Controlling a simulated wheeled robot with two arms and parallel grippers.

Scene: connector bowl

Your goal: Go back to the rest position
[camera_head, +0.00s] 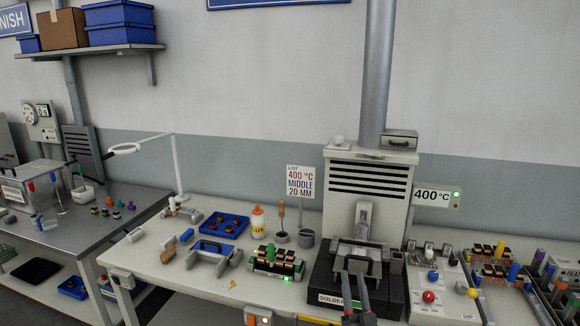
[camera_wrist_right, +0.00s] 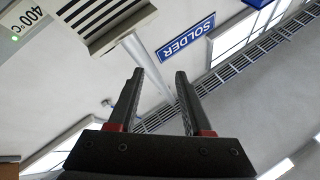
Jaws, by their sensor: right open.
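My right gripper (camera_head: 357,284) is at the bottom of the head view, in front of the solder station (camera_head: 368,175). Its two dark fingers stand apart with nothing between them. In the right wrist view the open gripper (camera_wrist_right: 157,85) points toward the wall and ceiling, and its jaws are empty. A grey fixture with a handle (camera_head: 355,256) sits on the black solder base just behind the fingers; I cannot tell whether they touch it. My left gripper is not in view.
The white bench (camera_head: 175,285) holds a blue tray (camera_head: 223,224), a yellow flux bottle (camera_head: 258,221) and a green-lit coil rack (camera_head: 276,263). A control box with knobs (camera_head: 433,282) stands right of the solder station. A steel table (camera_head: 100,222) is at the left.

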